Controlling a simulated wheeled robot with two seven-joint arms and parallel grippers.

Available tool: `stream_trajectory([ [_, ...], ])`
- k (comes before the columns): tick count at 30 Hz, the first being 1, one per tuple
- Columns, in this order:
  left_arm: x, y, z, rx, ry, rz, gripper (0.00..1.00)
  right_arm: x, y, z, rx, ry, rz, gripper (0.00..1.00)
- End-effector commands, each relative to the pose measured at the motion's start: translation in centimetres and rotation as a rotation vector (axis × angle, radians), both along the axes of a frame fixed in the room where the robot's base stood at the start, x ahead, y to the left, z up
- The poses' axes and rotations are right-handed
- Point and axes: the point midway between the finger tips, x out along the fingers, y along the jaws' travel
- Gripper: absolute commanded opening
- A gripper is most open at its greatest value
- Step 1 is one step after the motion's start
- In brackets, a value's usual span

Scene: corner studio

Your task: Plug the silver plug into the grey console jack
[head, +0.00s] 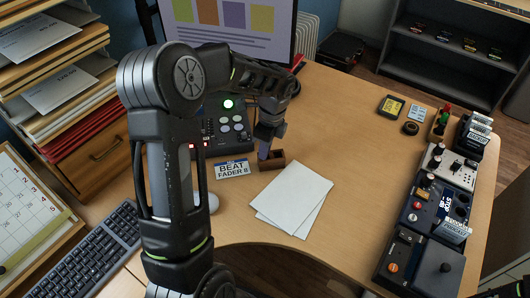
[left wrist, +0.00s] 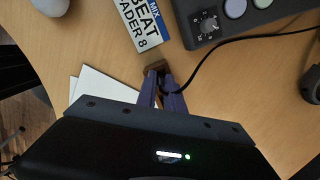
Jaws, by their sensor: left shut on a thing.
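My left gripper (head: 265,152) points down at a small brown wooden block (head: 273,163) on the desk. In the left wrist view its two fingers (left wrist: 160,84) are close together over the same block (left wrist: 155,67). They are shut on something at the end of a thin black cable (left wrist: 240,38). I take this to be the silver plug, but its body is hidden between the fingers. A dark grey console (head: 228,130) with round buttons and a green light stands just behind the gripper; its knob (left wrist: 208,25) shows in the left wrist view. I cannot make out the jack.
A "BEAT FADER 8" label (head: 232,170) lies left of the block, and white sheets (head: 292,200) lie in front. A monitor (head: 235,25) stands behind. Several devices, including a light-coloured mixer (head: 450,167), line the right edge. The desk's middle right is clear.

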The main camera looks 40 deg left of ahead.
Motion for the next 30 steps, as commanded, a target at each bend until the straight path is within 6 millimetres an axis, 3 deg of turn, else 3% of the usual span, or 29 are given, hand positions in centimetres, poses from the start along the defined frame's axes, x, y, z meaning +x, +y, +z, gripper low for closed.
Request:
stream_trajectory([
  [8, 0.1, 0.0, 1.8, 0.001, -0.003, 0.001, 0.0, 0.0, 0.0, -0.1, 0.0, 0.0, 0.0, 0.36],
  [21, 0.1, 0.0, 9.2, 0.0, -0.002, 0.0, 0.0, 0.0, 0.0, -0.3, 0.0, 0.0, 0.0, 0.36],
  [30, 0.0, 0.0, 10.0, 0.0, 0.001, 0.0, 0.0, 0.0, 0.0, -0.3, 0.0, 0.0, 0.0, 0.36],
])
